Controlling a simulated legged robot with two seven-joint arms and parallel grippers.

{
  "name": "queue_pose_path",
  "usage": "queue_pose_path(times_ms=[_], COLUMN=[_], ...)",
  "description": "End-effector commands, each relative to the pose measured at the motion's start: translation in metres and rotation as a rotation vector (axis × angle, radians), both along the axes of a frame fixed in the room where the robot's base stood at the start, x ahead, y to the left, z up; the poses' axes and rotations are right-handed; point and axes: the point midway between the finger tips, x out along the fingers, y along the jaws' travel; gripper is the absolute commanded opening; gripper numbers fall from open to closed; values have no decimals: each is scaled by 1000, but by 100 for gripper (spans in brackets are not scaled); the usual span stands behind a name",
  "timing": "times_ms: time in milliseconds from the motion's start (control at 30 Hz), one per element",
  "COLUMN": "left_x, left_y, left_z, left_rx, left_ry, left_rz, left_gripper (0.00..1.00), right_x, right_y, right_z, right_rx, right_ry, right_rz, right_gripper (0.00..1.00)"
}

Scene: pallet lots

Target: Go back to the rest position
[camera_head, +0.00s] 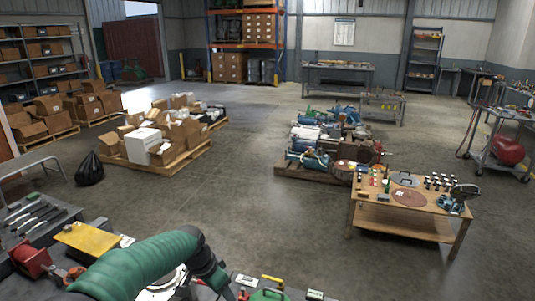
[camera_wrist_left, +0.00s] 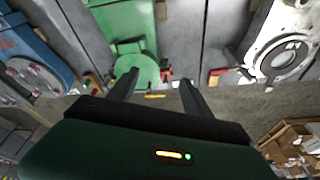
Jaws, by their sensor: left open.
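My left gripper (camera_wrist_left: 157,92) shows in the left wrist view with its two dark fingers apart and nothing between them. Beyond the fingertips is a green metal machine or vise-like part (camera_wrist_left: 133,38), with a visible gap from the fingers hard to judge. In the head view my green left arm comes in at the bottom left and bends down at a dark joint; its gripper is hidden or out of frame there. My right gripper is in neither view.
A bench with a yellow folder (camera_head: 88,237) and a red vise (camera_head: 30,257) lies close at lower left. A wooden table (camera_head: 400,228) with small parts stands at right. Pallets of boxes (camera_head: 160,165) and machines (camera_head: 310,174) stand ahead, with open floor between.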

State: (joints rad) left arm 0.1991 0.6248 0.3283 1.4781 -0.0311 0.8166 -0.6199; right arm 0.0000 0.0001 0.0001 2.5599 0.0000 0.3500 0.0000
Motion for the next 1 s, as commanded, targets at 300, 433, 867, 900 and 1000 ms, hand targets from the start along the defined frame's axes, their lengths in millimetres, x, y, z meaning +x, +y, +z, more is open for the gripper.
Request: queue_pose_path(times_ms=[300,433,867,900,1000], left_x=[-130,-189,-257,-252,-224], left_y=[29,44,56,55,51], left_z=[12,12,2,2,1], left_rx=[55,46,14,15,17], left_ry=[44,52,65,63,50], left_rz=[344,499,685,682,656], left_gripper=[58,58,58,58,58], right_x=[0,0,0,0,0], right_y=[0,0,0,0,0], right_z=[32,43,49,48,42], right_rx=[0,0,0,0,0], right_ry=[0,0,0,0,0], right_rz=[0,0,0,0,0], right_gripper=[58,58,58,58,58])
